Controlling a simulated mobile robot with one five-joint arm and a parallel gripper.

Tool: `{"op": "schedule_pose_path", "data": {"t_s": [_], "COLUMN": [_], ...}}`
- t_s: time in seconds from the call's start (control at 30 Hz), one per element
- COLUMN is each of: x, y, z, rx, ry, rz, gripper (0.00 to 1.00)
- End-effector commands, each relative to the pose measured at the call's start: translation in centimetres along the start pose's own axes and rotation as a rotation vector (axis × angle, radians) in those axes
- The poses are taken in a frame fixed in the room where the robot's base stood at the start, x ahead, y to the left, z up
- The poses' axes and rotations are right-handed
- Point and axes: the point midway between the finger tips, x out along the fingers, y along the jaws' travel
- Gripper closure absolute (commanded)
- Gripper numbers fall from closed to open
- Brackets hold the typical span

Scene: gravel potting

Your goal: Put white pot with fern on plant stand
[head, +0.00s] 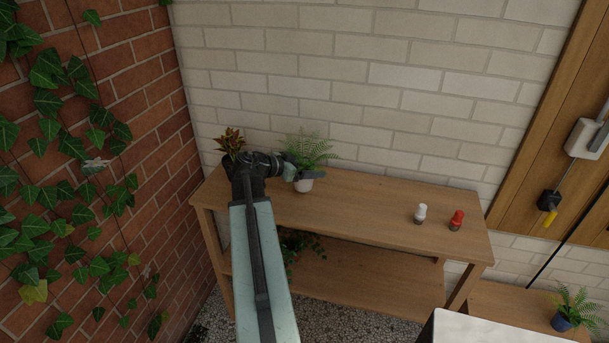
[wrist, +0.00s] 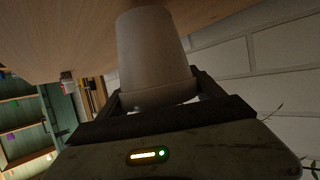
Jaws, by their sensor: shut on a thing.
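The white pot with fern (head: 305,185) is at the top of a two-tier wooden bench (head: 375,205), toward its left end by the brick wall. Its fern fronds (head: 310,150) spread above the rim. My gripper (head: 304,176) reaches it from the left and is shut on the pot near its rim. In the wrist view the pot (wrist: 155,50) sits between both fingers (wrist: 158,105), its narrow base toward the wood. I cannot tell whether the base touches the wood. I cannot tell which piece of furniture is the plant stand.
A red-leaved plant (head: 231,141) stands left of my gripper. White (head: 420,212) and red (head: 457,219) small items stand at the bench's right. A fern in a blue pot (head: 562,322) is on a low wooden surface at lower right. The middle bench top is clear.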

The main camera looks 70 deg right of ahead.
Motion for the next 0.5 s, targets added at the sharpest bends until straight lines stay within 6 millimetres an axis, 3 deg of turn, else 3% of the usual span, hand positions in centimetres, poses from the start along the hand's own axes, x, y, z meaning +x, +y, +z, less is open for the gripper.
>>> {"op": "schedule_pose_path", "data": {"t_s": [0.03, 0.1, 0.47, 0.5], "x": [0.93, 1.13, 0.75, 0.73], "y": [0.15, 0.13, -0.14, -0.14], "z": [1.85, 2.38, 2.50, 2.46], "rx": [0.000, 0.000, -0.002, -0.002], "ry": [0.001, 0.001, 0.001, 0.000], "rz": [0.003, 0.002, -0.004, -0.004], "gripper": [0.88, 0.88, 0.88, 0.18]}}
